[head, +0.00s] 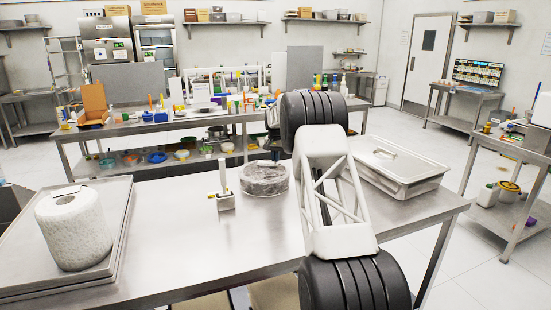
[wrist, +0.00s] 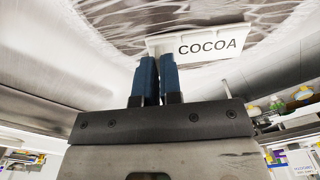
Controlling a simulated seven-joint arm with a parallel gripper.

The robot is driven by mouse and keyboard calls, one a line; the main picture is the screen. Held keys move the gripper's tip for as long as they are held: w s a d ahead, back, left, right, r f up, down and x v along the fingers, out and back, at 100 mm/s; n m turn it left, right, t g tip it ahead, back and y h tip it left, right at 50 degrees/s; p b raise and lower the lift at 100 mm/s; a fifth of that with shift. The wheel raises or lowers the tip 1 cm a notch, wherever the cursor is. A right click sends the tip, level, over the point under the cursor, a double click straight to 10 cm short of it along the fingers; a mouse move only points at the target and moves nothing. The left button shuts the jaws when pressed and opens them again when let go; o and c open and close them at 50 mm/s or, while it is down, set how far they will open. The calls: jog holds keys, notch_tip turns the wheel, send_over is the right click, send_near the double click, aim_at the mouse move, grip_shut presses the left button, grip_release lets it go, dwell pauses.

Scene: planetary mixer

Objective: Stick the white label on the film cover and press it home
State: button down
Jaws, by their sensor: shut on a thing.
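The white label (wrist: 208,44) reads COCOA and shows in the wrist view. My gripper (wrist: 154,62) has two dark blue fingers close together, shut on the label's left lower part. The film cover (wrist: 130,14) is crinkled, clear film across the top of the wrist view, behind the label. I cannot tell whether the label touches it. In the head view the film cover (head: 264,173) lies on a round bowl on the steel table, left of my arm. My gripper's fingers and the label cannot be made out there.
On the steel table (head: 170,220), a small metal stand with a white upright (head: 225,192) is left of the bowl. A lidded steel pan (head: 400,170) is at right. A paper roll (head: 73,230) stands on a tray (head: 15,265) at left. The table's front middle is clear.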

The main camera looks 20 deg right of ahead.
jog(key=shift+f, duration=0.2)
dwell(0.7)
jog(key=c, duration=1.2)
grip_release()
jog(key=shift+r, duration=0.2)
jog(key=shift+r, duration=3.35)
